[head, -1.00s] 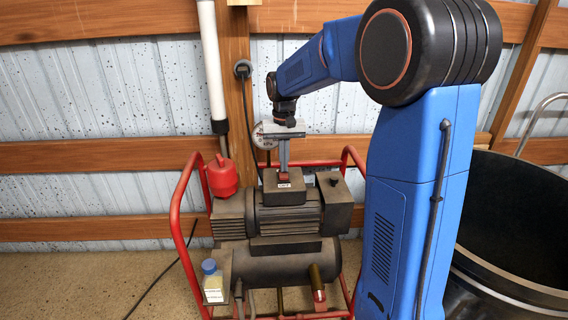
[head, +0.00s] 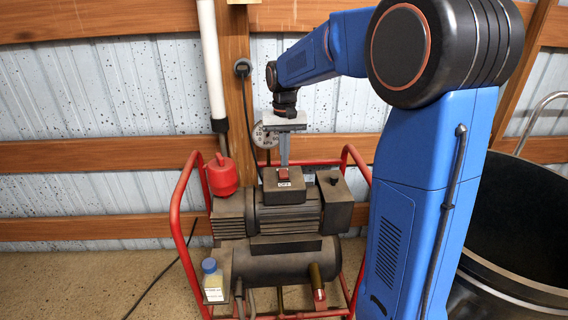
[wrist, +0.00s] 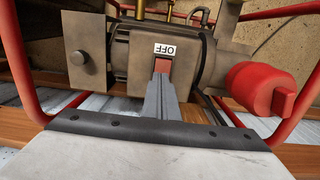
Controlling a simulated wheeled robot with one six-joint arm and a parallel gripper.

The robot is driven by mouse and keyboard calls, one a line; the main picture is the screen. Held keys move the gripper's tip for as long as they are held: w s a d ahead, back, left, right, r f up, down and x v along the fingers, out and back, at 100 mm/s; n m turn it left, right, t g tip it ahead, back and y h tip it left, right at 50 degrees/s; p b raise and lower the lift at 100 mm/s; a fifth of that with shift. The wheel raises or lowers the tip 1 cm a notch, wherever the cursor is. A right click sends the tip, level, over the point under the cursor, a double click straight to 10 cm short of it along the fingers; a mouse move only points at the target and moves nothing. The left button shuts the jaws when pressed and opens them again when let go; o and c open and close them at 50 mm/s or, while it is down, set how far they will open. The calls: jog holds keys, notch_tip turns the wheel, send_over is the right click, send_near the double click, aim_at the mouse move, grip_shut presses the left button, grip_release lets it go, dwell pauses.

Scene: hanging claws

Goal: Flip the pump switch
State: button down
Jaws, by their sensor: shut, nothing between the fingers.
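The pump (head: 290,215) is a dark grey motor unit inside a red tube frame. Its switch is a small red rocker (head: 283,173) on a box on top of the motor; it also shows in the wrist view (wrist: 162,66). A white label (wrist: 164,49) beside it reads OFF, upside down in the wrist view. My gripper (head: 284,163) is shut and empty, pointing down with its fingertips just at or above the switch. In the wrist view the fingertips (wrist: 161,80) overlap the rocker's near edge; contact cannot be told, nor the rocker's tilt.
A red can-like part (head: 221,175) stands left of the motor. The red frame (head: 182,220) rises on both sides. A dial gauge (head: 263,136) and a white pipe (head: 212,60) are behind. A large black drum (head: 520,220) stands at right.

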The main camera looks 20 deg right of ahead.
aim_at(284, 175)
notch_tip(284, 175, up, 11)
jog(key=shift+w+r, duration=0.2)
jog(key=shift+w, duration=0.1)
jog(key=shift+d, duration=0.1)
jog(key=shift+s+a, duration=0.3)
jog(key=shift+s, duration=0.25)
jog(key=shift+f, duration=0.1)
jog(key=f, duration=1.3)
jog(key=shift+s+a+f, duration=0.15)
jog(key=shift+s+f, duration=0.2)
jog(key=shift+f, duration=0.05)
